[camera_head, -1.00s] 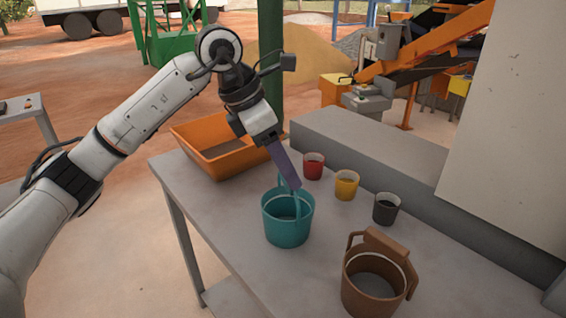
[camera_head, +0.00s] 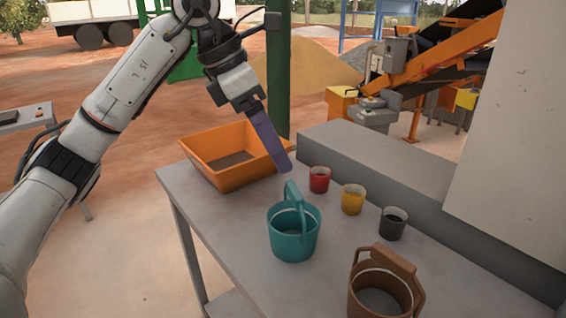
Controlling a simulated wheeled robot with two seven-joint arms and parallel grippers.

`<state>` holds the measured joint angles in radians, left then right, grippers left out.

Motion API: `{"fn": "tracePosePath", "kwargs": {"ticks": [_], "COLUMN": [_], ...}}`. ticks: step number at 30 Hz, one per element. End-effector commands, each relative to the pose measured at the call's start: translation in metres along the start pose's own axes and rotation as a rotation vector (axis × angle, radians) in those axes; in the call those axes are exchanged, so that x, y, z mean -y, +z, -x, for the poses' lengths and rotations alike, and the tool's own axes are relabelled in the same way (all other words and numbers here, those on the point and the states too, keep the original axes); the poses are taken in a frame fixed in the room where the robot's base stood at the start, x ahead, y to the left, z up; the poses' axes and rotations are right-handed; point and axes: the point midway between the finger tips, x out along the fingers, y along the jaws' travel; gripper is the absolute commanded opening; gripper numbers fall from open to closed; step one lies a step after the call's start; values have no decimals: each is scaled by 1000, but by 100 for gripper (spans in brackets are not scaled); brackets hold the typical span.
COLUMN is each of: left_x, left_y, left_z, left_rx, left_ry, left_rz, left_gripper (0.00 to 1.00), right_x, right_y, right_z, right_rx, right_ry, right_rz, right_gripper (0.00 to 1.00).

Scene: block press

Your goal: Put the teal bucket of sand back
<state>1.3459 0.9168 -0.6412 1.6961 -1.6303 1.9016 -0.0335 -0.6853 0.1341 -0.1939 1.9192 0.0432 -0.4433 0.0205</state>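The teal bucket (camera_head: 293,240) stands upright on the grey table, its handle (camera_head: 297,207) raised. What fills it is hard to make out. My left gripper (camera_head: 285,166) is above and slightly left of the handle, apart from it, with its purple finger pointing down. I see the fingers side-on, so their gap is hidden; nothing hangs from them. My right gripper is out of view.
The grey table (camera_head: 239,232) also holds an orange tray (camera_head: 238,177) behind left, red (camera_head: 319,180), yellow (camera_head: 352,200) and black (camera_head: 393,224) cups to the right, and a brown bucket (camera_head: 383,297) at the front right. A grey ledge (camera_head: 381,163) borders the table's right side.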

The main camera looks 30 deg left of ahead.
Motion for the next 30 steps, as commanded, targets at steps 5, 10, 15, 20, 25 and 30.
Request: {"fn": "tracePosePath", "kwargs": {"ticks": [5,10,15,20,25,30], "left_x": [0,0,0,0,0,0], "left_y": [1,0,0,0,0,0], "left_z": [25,32,32,32,32,32], "left_rx": [2,0,0,0,0,0], "left_ry": [1,0,-1,-1,-1,-1], "left_rz": [1,1,1,0,0,0], "left_gripper": [74,74,74,74,74,74], "right_x": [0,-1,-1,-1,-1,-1], "right_y": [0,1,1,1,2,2], "right_z": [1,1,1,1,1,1], "right_rx": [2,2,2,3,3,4], "right_ry": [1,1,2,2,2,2], "right_rz": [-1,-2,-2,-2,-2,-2], "right_gripper": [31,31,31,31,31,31]}}
